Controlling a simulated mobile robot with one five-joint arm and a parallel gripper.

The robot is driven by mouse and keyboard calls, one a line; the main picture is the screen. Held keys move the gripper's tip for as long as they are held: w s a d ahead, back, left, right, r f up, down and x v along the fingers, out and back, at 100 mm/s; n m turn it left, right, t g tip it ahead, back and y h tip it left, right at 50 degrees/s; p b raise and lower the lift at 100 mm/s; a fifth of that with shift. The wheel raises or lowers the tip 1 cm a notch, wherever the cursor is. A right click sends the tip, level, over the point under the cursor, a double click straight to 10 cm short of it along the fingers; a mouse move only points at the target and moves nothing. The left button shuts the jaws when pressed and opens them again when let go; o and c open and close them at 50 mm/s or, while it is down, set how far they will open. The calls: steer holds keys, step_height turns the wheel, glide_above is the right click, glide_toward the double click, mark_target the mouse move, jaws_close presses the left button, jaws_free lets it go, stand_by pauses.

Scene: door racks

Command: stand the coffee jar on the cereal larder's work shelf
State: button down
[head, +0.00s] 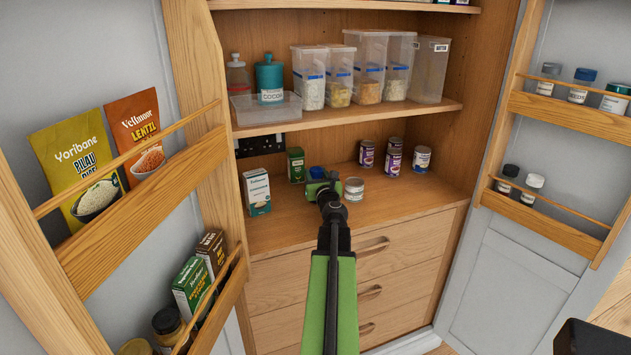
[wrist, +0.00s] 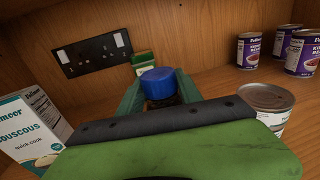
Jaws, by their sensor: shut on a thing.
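The coffee jar, with a blue lid (wrist: 158,84) and a dark body, is between the fingers of my gripper (wrist: 160,95). In the head view its blue lid (head: 316,172) shows just beyond my gripper (head: 325,185), which is over the larder's work shelf (head: 400,193). My gripper is shut on the jar. The jar looks upright and low over the work shelf. Its base is hidden, so I cannot tell whether it touches the wood.
A couscous box (head: 257,192) stands left of my gripper, a green box (head: 296,165) behind it. A pale-topped tin (head: 354,189) is close on the right. Several tins (head: 393,160) stand further right. Door racks flank the larder. The work shelf's front right is clear.

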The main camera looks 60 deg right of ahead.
steer(key=shift+f, duration=0.1)
steer(key=c, duration=0.8)
jaws_free()
steer(key=shift+r, duration=0.3)
steer(key=v, duration=0.7)
steer(key=shift+s+a, duration=0.2)
steer(key=shift+a, duration=0.05)
steer(key=shift+d, duration=0.1)
steer(key=shift+f, duration=0.1)
